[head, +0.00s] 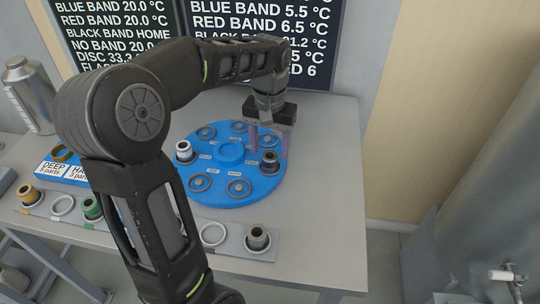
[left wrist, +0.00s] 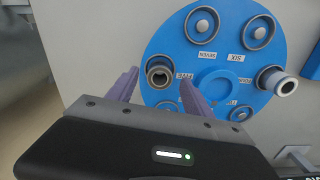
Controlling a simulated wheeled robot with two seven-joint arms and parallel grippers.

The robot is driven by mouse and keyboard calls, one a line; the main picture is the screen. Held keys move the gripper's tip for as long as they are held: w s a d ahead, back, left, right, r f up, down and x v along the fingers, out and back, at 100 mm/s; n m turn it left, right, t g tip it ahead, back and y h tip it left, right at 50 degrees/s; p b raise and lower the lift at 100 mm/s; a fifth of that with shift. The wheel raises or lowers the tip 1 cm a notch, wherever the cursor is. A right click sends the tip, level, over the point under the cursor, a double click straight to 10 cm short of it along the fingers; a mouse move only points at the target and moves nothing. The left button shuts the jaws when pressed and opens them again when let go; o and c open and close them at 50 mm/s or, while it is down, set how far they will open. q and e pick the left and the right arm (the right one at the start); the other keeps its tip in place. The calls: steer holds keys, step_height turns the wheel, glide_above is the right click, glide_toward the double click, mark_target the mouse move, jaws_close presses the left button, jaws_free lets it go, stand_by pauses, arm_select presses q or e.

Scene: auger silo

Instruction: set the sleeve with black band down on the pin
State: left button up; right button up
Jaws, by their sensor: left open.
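A dark grey sleeve (head: 269,158) stands upright at the right side of the blue disc (head: 222,192). In the left wrist view this sleeve (left wrist: 159,76) sits in a round seat beside a label that seems to read FIVE; its band colour is hard to make out. My left gripper (head: 270,152) is open, its purple fingers on either side of the sleeve with a gap visible. It also shows in the left wrist view (left wrist: 160,82). Any pin under the sleeve is hidden. A pale sleeve (head: 184,149) with a dark base stands at the disc's left. My right gripper is not in view.
A front rack (head: 190,230) carries a yellow-banded sleeve (head: 28,194), a green one (head: 92,207) and a grey one (head: 257,238). A metal flask (head: 30,95) stands at left. The tabletop right of the disc is clear.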

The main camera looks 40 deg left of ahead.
mark_target(270, 156)
arm_select(q)
step_height(270, 156, up, 8)
steer(key=p, duration=0.1)
steer(key=shift+r, duration=0.25)
steer(key=shift+w, duration=0.1)
stand_by(0.7)
